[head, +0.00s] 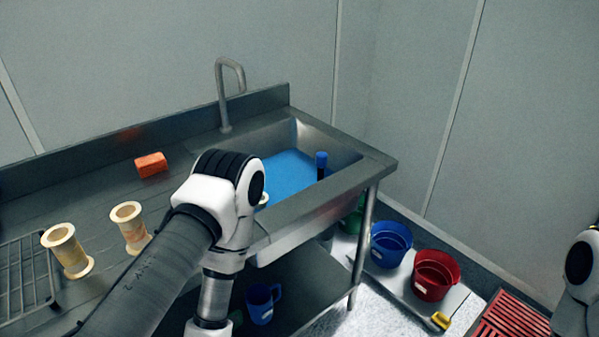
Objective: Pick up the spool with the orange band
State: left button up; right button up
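Two cream-yellow spools stand on the steel counter (85,190) at the left. The left spool (66,248) is beside the wire rack, and the other spool (129,225) is a little farther right and back. I cannot make out a clear orange band on either one. A small part of a pale round thing (264,199) shows at the sink's front edge, mostly hidden behind my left arm; I cannot tell what it is. My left arm crosses the front of the counter and bends down, but its gripper is out of view. Only part of my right arm shows at the right edge.
An orange block (151,164) lies on the counter. A sink (345,158) with blue liquid and a dark-blue-capped item (321,165) is at right. A wire rack (25,275) is at far left. Blue (390,245) and red (435,275) buckets stand low at right.

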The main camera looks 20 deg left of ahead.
aim_at(126, 215)
jog(key=u, duration=0.9)
